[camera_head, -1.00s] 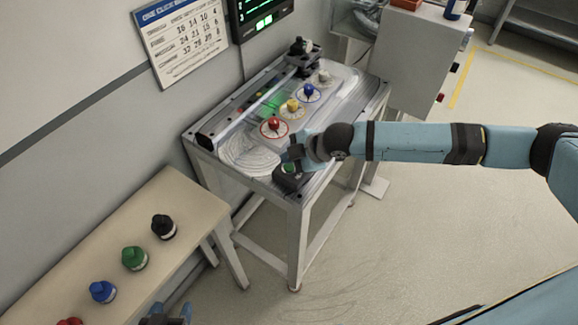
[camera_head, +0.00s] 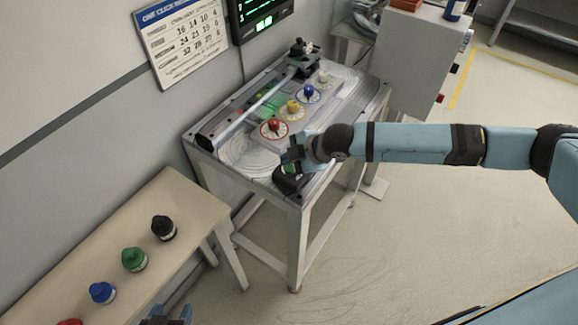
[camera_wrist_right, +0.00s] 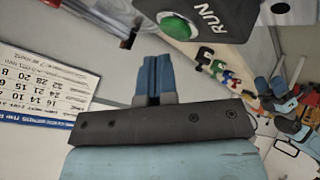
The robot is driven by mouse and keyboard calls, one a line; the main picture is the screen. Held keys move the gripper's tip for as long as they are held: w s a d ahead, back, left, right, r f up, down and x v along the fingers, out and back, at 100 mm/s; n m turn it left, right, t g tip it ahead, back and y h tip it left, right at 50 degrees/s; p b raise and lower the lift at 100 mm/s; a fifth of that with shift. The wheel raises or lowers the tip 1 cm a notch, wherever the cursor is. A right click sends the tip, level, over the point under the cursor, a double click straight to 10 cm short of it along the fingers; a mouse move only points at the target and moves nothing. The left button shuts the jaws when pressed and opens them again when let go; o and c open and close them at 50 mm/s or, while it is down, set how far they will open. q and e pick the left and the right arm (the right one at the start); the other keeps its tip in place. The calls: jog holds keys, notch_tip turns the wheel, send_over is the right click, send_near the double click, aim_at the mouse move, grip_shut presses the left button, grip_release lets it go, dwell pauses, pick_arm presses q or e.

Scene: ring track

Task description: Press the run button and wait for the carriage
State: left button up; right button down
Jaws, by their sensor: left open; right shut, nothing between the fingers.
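The run button (camera_wrist_right: 180,25) is a green dome on a dark box (camera_wrist_right: 222,18) lettered RUN. In the head view, the box (camera_head: 287,183) sits at the table's near corner, with the green partly hidden by my right gripper (camera_head: 292,157). My right gripper (camera_wrist_right: 157,60) is shut and empty, its fingertips close to the button; a small gap shows in the wrist view. My left gripper (camera_head: 168,318) is open at the bottom edge, partly cut off. A black device (camera_head: 303,58), possibly the carriage, stands at the table's far end.
A grey cabinet (camera_head: 415,60) stands behind. The floor at right is clear.

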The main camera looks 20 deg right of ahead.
jog(key=shift+f, duration=0.2)
dwell(0.6)
jog(key=shift+f, duration=0.2)
jog(key=shift+f, duration=0.55)
dwell(0.9)
jog(key=shift+r+p, duration=0.95)
jog(key=shift+p, duration=0.15)
